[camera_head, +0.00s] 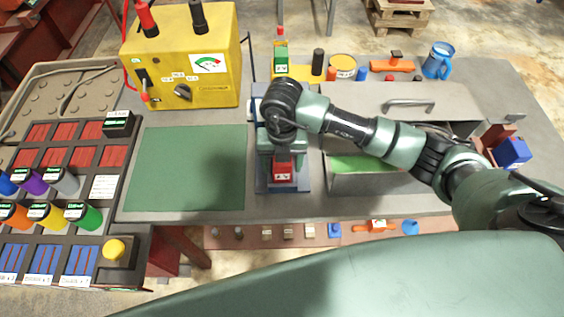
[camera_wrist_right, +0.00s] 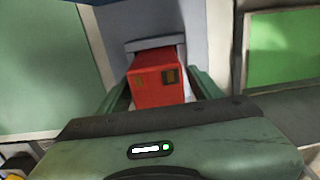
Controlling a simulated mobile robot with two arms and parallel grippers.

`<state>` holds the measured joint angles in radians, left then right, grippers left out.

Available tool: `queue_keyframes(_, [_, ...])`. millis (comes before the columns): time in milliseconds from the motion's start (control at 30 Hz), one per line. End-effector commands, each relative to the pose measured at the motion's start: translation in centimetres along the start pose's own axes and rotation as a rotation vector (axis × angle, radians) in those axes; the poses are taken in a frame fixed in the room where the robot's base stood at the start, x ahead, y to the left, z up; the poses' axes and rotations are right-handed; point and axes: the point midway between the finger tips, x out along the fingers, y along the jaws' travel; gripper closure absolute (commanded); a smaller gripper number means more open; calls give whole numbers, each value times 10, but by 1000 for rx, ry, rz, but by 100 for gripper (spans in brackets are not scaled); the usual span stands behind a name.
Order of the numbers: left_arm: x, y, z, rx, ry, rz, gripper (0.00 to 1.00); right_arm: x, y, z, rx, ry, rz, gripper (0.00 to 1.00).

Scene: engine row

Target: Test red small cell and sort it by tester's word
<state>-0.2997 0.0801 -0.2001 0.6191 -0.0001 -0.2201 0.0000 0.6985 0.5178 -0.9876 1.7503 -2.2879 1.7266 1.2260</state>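The red small cell (camera_head: 283,172) with a white label sits on a blue-grey stand (camera_head: 262,188) at the middle of the bench. In the right wrist view the red cell (camera_wrist_right: 157,80) shows two dark contacts and lies against a grey bar. My right gripper (camera_head: 284,150) is directly over it, pointing down. In that view its green fingers (camera_wrist_right: 163,90) stand on either side of the cell. A thin gap shows at the right finger; contact at the left is unclear. The yellow tester (camera_head: 190,60) with a dial, knob and leads stands at the back left. My left gripper is not in view.
A green mat (camera_head: 187,167) lies clear left of the stand. A sorting rack (camera_head: 70,160) with coloured cylinders and red and blue slots is at far left. A grey open box (camera_head: 375,182) sits right of the stand, under my arm. Small items line the back edge.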

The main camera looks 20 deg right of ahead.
Motion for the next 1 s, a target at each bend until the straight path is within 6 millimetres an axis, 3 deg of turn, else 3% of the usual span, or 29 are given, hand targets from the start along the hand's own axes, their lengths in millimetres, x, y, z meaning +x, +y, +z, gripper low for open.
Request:
queue_keyframes(267, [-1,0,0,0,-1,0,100,-1,0,0,0,0,-1,36])
queue_keyframes(433, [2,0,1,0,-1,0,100,-12,0,1,0,-2,2,36])
queue_keyframes(800, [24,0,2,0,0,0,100,-89,1,2,0,-5,3,36])
queue_keyframes(1000, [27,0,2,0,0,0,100,-116,0,1,-1,-2,0,36])
